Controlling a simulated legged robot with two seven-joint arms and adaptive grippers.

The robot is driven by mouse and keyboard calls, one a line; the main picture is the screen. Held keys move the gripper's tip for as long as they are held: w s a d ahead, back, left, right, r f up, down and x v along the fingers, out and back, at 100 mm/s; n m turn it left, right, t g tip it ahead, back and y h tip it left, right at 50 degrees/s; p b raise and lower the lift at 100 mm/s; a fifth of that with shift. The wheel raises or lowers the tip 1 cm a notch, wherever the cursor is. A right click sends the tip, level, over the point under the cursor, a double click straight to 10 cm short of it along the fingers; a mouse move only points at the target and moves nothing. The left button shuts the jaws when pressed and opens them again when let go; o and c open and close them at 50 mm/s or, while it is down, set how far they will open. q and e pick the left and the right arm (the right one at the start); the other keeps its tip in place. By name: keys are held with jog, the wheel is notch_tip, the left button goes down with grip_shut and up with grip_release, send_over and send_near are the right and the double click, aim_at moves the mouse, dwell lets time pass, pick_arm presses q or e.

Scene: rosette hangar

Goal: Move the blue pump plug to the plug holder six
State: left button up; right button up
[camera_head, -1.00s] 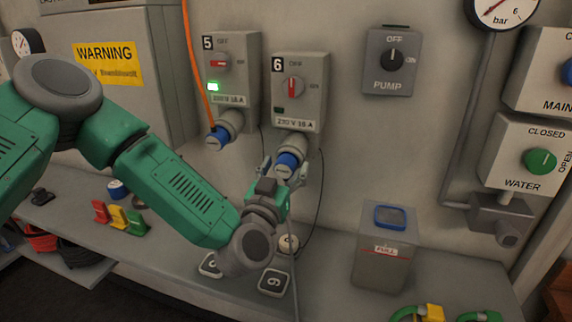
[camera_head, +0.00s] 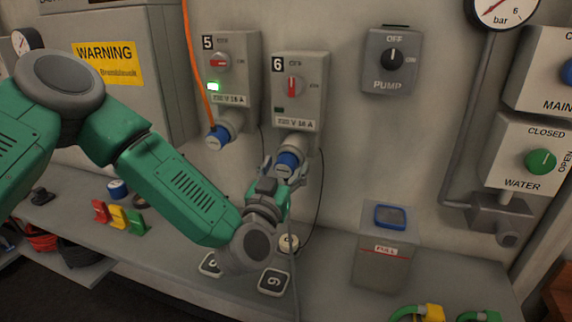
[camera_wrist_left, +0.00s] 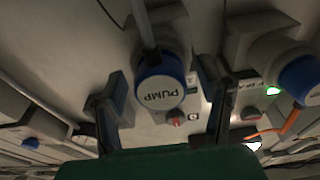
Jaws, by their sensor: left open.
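The blue pump plug (camera_head: 288,163) sits in the socket under switch box six (camera_head: 299,90). In the left wrist view its blue end face (camera_wrist_left: 160,92) reads PUMP. My left gripper (camera_head: 284,178) is open just below and in front of it. A number plate (camera_head: 273,282) lies on the bench below, readable as 6 or 9 and apparently the plug holder's mark. My forearm hides part of the bench. My right gripper is out of view.
Switch box five (camera_head: 230,68), with a green light and orange cable, stands close left; another blue plug (camera_head: 217,138) is in its socket. A thin cable hangs right of box six.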

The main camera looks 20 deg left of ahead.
aim_at(283, 172)
pick_arm(q)
grip_shut()
jog(key=shift+s+f, duration=0.15)
jog(key=shift+s, duration=0.7)
jog(key=shift+s+a+f, duration=0.1)
jog(key=shift+s+f, duration=0.1)
jog(key=shift+s, duration=0.85)
jog(key=shift+s+f, duration=0.15)
jog(key=shift+s, duration=0.85)
